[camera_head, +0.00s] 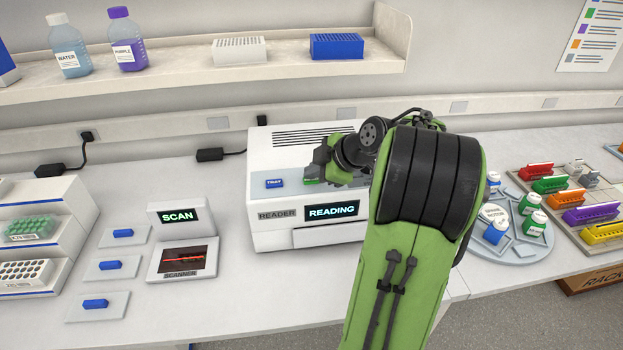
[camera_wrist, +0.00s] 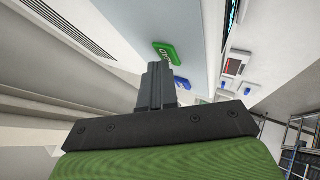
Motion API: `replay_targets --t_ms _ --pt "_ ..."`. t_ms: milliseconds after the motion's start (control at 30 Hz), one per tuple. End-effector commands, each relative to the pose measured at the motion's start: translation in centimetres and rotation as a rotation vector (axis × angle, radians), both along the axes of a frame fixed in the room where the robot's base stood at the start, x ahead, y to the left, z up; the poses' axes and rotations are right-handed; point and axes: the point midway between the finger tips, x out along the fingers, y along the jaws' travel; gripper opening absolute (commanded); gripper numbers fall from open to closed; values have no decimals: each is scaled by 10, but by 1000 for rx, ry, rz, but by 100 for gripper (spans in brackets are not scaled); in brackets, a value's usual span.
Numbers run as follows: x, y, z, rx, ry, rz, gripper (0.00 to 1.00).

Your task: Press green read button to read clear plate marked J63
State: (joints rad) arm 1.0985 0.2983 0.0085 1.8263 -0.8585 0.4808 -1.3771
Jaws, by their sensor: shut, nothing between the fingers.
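The white plate reader (camera_head: 276,157) stands on the bench, and its screen (camera_head: 331,211) reads "READING". Its front tray slot is shut. No clear plate marked J63 can be seen. The green button (camera_wrist: 165,52) shows in the wrist view just past my fingertips (camera_wrist: 160,68); its lettering is turned and partly covered. The blue button (camera_head: 274,183) sits on the reader's left side. My gripper (camera_head: 318,174) is shut and empty, at the reader's top by the green button. I cannot tell whether the fingertips touch it.
A scanner (camera_head: 183,258) with a "SCAN" screen stands left of the reader. Several pads with blue blocks lie farther left, beside a plate rack (camera_head: 60,205). A round tray of bottles (camera_head: 521,256) is at right. A shelf (camera_head: 180,75) runs above.

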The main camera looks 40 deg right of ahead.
Motion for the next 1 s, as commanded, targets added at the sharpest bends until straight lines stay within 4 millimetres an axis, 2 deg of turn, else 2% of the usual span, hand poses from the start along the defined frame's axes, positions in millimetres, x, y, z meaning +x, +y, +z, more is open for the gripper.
replay_targets --t_ms 167,433,767,1000 --pt "0 0 1 1 1 0 0" --pt "0 0 16 0 1 1 0" --pt "0 0 17 0 1 1 0" --pt "0 0 41 -1 0 1 0"
